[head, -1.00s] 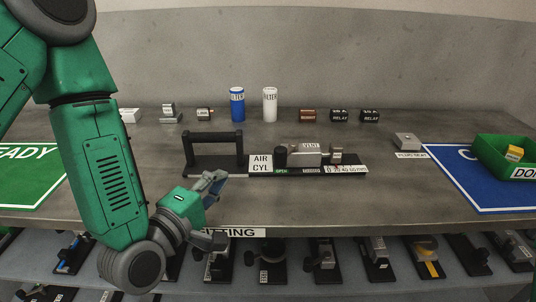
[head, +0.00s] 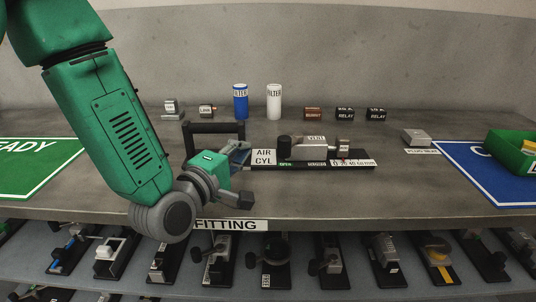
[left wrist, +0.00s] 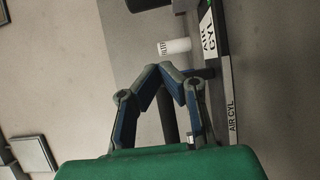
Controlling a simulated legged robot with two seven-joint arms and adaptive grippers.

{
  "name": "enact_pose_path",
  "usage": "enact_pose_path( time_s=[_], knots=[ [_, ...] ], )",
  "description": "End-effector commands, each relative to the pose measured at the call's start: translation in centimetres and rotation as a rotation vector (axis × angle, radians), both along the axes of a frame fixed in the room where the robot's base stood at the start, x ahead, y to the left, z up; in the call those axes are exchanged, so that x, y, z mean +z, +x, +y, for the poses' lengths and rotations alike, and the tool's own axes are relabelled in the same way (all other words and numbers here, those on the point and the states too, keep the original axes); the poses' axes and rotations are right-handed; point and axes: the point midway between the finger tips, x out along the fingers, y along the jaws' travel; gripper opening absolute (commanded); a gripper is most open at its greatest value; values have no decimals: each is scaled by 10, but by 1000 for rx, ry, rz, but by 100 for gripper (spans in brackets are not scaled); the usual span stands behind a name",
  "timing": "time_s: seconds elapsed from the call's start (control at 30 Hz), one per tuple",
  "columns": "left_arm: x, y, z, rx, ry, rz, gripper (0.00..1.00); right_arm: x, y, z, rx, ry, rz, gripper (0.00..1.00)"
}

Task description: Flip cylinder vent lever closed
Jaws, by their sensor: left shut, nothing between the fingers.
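The air cylinder unit, a grey block marked VENT (head: 315,147) with a black round part (head: 283,149) at its left end, sits on a black pallet (head: 310,167). I cannot clearly make out the vent lever. An AIR CYL label (head: 264,157) and a small green OPEN marking lie along the pallet's front. A black handle frame (head: 214,128) stands at its left end. My left gripper (head: 241,154) is shut and empty, in front of the handle and left of the AIR CYL label. The left wrist view shows its fingertips (left wrist: 167,69) together. My right gripper is out of view.
Blue (head: 240,101) and white (head: 274,101) filters and small relay blocks stand behind. A green bin (head: 512,154) and blue mat (head: 480,175) are at right, a green mat (head: 35,170) at left. Several pallets fill the shelf below.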

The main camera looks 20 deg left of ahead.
Motion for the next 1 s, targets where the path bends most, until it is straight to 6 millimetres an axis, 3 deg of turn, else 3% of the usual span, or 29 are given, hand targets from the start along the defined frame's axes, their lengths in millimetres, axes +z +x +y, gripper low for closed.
enact_pose_path(
  time_s=[0.13, 0.4, 1.0],
  knots=[
    [0, 30, -6, 1, 2, -5, 0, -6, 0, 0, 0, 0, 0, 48],
    [0, 30, -40, 0, 1, -1, 0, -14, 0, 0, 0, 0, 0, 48],
    [0, 31, -50, 8, -1, 0, 0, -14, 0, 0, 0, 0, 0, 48]
  ],
)
